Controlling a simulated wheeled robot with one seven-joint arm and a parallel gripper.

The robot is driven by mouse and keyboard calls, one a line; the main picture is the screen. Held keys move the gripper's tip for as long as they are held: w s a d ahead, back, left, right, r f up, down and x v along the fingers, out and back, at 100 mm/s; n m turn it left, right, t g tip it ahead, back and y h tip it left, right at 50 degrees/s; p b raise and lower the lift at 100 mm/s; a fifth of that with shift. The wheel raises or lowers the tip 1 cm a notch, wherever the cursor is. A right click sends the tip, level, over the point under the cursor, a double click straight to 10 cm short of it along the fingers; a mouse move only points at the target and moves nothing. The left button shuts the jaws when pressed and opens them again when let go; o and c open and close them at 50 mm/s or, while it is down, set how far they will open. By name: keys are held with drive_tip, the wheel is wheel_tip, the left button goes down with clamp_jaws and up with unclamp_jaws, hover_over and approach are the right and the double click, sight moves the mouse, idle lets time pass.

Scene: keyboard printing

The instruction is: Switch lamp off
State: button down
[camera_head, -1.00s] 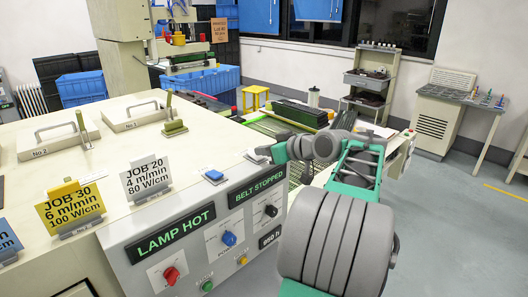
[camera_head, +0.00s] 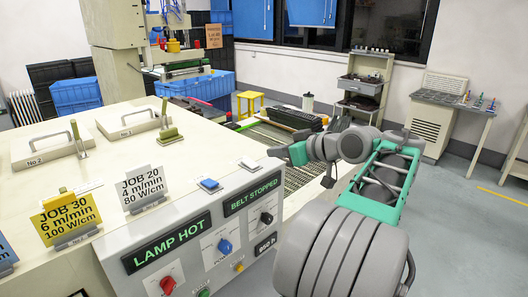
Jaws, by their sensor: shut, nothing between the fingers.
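The grey control panel (camera_head: 190,222) of the cream machine faces me at lower centre. Its left display (camera_head: 167,243) reads LAMP HOT and its right display (camera_head: 252,194) reads BELT STOPPED. A red knob (camera_head: 167,285) sits below the LAMP HOT display, near the picture's bottom edge. A blue knob (camera_head: 225,247) and a black knob (camera_head: 266,218) sit to its right. The small labels are too small to read surely. My gripper (camera_head: 328,183) hangs shut and empty from the wrist, right of the panel and apart from it. Its tips are small and dark here.
A yellow button (camera_head: 239,267) and a partly cut-off green button (camera_head: 204,292) sit low on the panel. Blue (camera_head: 209,185) and white (camera_head: 248,164) pieces lie on the machine's top edge. Job cards (camera_head: 143,187) stand on the left. Open floor (camera_head: 450,215) lies to the right.

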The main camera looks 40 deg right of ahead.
drive_tip(key=s, duration=0.3)
drive_tip(key=shift+s+d+r, duration=0.1)
drive_tip(key=shift+s+r, duration=0.05)
drive_tip(key=shift+s, duration=0.05)
